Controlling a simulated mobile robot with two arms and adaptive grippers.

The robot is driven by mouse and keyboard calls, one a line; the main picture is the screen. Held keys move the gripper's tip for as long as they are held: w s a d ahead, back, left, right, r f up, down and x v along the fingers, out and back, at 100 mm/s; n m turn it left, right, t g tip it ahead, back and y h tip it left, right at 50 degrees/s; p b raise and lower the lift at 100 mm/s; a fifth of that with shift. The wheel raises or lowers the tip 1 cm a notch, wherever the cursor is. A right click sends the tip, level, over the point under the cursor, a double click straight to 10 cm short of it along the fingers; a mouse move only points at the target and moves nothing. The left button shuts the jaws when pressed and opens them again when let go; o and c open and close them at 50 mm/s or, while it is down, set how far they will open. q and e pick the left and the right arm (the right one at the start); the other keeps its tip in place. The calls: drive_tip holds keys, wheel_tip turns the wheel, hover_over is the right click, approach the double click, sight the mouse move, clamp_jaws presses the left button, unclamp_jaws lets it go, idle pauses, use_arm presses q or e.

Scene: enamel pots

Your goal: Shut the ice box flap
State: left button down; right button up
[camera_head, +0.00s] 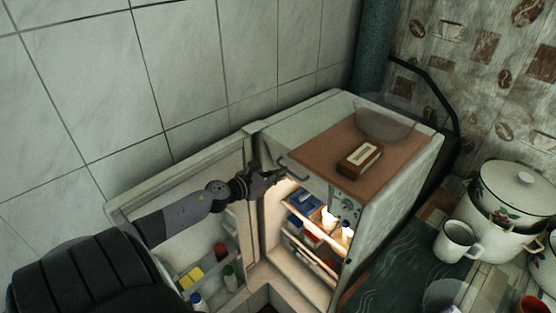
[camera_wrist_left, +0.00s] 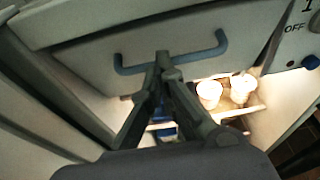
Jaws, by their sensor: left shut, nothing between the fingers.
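The ice box flap (camera_head: 310,176) is the pale panel at the top of the open refrigerator (camera_head: 385,208). In the left wrist view the flap (camera_wrist_left: 95,58) fills the upper part and carries a blue-grey bar handle (camera_wrist_left: 217,45). My left gripper (camera_head: 280,176) is at the left end of the flap in the head view. How far the flap stands open is unclear. My right gripper is out of view.
The refrigerator door (camera_head: 182,185) stands open at the left, with bottles on its shelves. Lit shelves inside hold food. A glass bowl (camera_head: 385,118) and a small box (camera_head: 359,159) are on top. A mug (camera_head: 457,242) and an enamel pot (camera_head: 515,200) stand at the right.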

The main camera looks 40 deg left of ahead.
use_arm(q)
drive_tip(key=shift+w+r, duration=0.45)
drive_tip(key=shift+w, duration=0.1)
drive_tip(key=shift+w+d+r, duration=0.1)
drive_tip(key=shift+w+d, duration=0.1)
drive_tip(key=shift+w+d+p, duration=0.1)
drive_tip(key=shift+w+p, duration=0.05)
drive_tip(key=shift+p, duration=0.15)
drive_tip(key=shift+r, duration=0.15)
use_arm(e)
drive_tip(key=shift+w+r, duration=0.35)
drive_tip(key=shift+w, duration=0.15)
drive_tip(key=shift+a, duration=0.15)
